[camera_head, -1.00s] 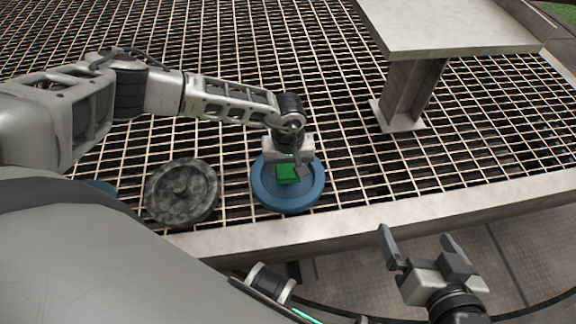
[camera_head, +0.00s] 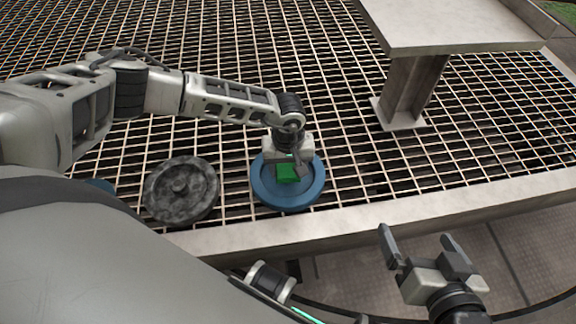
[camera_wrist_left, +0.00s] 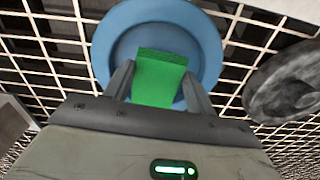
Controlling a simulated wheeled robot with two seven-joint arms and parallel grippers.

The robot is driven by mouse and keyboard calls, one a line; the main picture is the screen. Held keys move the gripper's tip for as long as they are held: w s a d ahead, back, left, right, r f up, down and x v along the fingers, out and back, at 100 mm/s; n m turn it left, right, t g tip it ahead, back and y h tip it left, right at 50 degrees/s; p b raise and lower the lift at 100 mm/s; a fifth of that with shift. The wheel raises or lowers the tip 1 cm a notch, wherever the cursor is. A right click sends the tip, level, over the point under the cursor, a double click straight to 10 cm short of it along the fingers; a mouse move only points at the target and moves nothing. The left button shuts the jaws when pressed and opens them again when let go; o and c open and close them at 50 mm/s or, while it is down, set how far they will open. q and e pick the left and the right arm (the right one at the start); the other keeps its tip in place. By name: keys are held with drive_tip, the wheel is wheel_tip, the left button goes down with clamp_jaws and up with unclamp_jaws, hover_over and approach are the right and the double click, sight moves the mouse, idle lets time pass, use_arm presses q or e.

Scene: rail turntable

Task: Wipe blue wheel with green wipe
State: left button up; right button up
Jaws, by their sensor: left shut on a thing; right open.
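The blue wheel (camera_head: 308,192) lies flat on the metal grating, and it also shows in the left wrist view (camera_wrist_left: 112,40). My left gripper (camera_head: 288,168) is over the wheel, shut on the green wipe (camera_head: 287,173). In the left wrist view the green wipe (camera_wrist_left: 160,75) sits between the two fingers, over the middle of the wheel. Whether the wipe touches the wheel cannot be told. My right gripper (camera_head: 424,256) is open and empty, apart from the wheel, in front of the grating's edge beam.
A grey stone-like wheel (camera_head: 181,190) lies left of the blue wheel. Part of another blue thing (camera_head: 101,186) shows behind my arm. A metal table (camera_head: 440,25) on a post stands at the back right. A pale beam (camera_head: 400,211) edges the grating.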

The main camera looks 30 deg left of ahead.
use_arm(q)
drive_tip(key=shift+f, duration=0.35)
